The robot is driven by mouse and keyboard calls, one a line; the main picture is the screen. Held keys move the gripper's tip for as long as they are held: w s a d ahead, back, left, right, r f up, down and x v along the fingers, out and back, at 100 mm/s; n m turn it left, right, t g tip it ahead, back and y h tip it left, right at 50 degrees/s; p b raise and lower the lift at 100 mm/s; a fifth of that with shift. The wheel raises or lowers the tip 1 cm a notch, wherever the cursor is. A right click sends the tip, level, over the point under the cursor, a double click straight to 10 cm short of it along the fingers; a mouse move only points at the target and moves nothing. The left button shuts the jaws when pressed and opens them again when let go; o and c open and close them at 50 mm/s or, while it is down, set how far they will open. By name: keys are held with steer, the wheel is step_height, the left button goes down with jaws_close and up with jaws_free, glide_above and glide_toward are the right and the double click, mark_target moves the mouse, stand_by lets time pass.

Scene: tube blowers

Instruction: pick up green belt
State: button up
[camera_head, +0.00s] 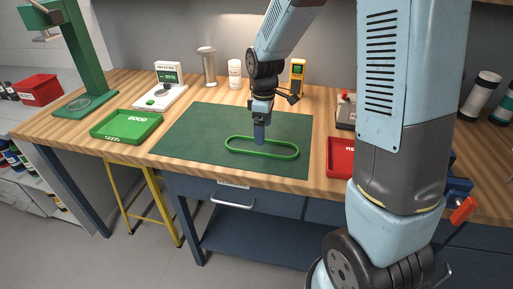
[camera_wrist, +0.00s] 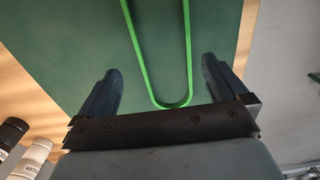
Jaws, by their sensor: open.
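The green belt (camera_head: 262,153) is a bright green long loop lying flat on the dark green mat (camera_head: 192,127) on the workbench. My gripper (camera_head: 260,140) points down over the belt's far side in the head view. In the wrist view my gripper (camera_wrist: 160,90) is open, with one dark finger on each side. One rounded end of the belt (camera_wrist: 171,104) lies between the fingers, apart from both, and the rest runs off the top of the picture. I cannot tell the exact height of the fingertips above the mat.
A green tray marked GOOD (camera_head: 127,125) stands left of the mat. A red tray (camera_head: 340,157) stands to the right, partly hidden by my arm. A white scale (camera_head: 160,92), a yellow meter (camera_head: 297,76) and a white bottle (camera_head: 235,74) stand at the back. The mat around the belt is clear.

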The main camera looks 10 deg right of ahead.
mark_target(263, 148)
steer(key=shift+s+f, duration=0.1)
steer(key=shift+f, duration=2.6)
steer(key=shift+c, duration=0.4)
steer(key=c, duration=0.8)
steer(key=shift+r, duration=0.15)
